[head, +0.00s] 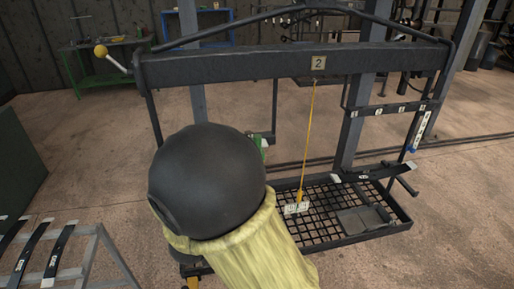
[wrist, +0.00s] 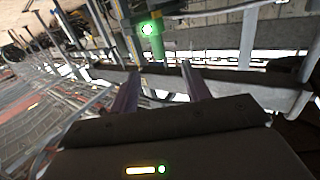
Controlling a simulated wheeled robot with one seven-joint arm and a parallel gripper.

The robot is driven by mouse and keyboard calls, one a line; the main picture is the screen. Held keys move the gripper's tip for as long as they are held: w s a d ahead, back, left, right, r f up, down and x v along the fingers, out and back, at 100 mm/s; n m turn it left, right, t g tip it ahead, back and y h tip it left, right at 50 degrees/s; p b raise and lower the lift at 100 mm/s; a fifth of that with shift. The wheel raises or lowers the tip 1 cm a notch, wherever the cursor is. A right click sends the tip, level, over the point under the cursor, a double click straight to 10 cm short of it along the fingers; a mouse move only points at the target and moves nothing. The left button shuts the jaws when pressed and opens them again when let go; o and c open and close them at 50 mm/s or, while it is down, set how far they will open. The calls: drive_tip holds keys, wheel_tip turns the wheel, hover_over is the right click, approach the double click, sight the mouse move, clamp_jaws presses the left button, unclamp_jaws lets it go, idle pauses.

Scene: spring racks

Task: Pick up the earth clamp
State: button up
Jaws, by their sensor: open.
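My gripper (wrist: 161,70) is open and empty in the wrist view, its two fingers apart. Just beyond the fingertips is a green upright piece (wrist: 129,18) with a bright green light; it may be the earth clamp, but I cannot tell for sure. In the head view a small green piece (head: 258,142) shows beside my dark round arm joint, partly hidden by it. My gripper is hidden there behind my arm.
A dark rack beam (head: 245,63) marked 2 spans the head view. A yellow cord (head: 309,130) hangs from it to a white labelled block (head: 297,207) over a mesh tray (head: 350,238). A grey stand with dark strips (head: 55,250) is at lower left.

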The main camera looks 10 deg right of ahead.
drive_tip(key=shift+s+r+h, duration=0.35)
drive_tip(key=shift+r+h, duration=0.1)
drive_tip(key=shift+h, duration=0.05)
drive_tip(key=p+x, duration=0.4)
drive_tip(key=x, duration=0.8)
drive_tip(key=p+x, duration=0.3)
drive_tip(key=x, duration=0.1)
drive_tip(key=shift+w+d, duration=0.15)
drive_tip(key=shift+w, duration=0.15)
drive_tip(key=shift+w+d+f, duration=0.1)
drive_tip(key=shift+w+d, duration=0.1)
drive_tip(key=shift+w, duration=0.15)
